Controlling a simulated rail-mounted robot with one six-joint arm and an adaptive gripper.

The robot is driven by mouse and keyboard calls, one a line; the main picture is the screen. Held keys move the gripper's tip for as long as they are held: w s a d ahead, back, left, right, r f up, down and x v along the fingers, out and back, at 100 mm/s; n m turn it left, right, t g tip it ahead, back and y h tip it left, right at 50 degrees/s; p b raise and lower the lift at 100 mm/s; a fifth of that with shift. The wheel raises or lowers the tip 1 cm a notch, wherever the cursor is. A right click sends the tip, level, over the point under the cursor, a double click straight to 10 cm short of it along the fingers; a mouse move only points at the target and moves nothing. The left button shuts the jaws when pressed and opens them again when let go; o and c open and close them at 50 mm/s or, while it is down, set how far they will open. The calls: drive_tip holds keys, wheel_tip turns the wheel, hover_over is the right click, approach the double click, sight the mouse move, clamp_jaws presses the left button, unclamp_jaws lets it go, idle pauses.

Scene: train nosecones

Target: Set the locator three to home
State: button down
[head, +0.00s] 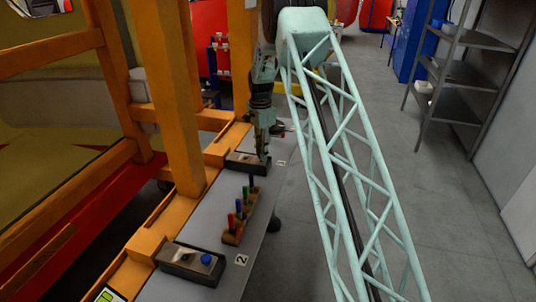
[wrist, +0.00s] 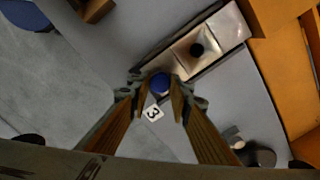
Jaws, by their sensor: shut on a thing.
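The locator three block (wrist: 205,42) is a metal-topped fixture lying at an angle in the wrist view, with a small "3" label (wrist: 153,112) beside it. A round blue knob (wrist: 160,83) is at the block's lower-left end. A dark round spot (wrist: 197,49) is near its middle. My gripper (wrist: 159,91) is shut on the blue knob, with a finger on either side of it. In the head view my gripper (head: 264,157) points down at the right end of the dark locator three block (head: 243,163), and hides the knob there.
Between the blocks stands a wooden rack (head: 232,236) with coloured pegs. Orange frame posts (head: 170,90) rise on the left.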

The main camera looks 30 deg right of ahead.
drive_tip(key=shift+w+a, duration=0.25)
drive_tip(key=c, duration=2.7)
unclamp_jaws()
drive_tip(key=o, duration=0.3)
drive_tip(key=shift+a, duration=0.2)
drive_tip(key=shift+d, duration=0.1)
drive_tip(key=shift+r, duration=0.1)
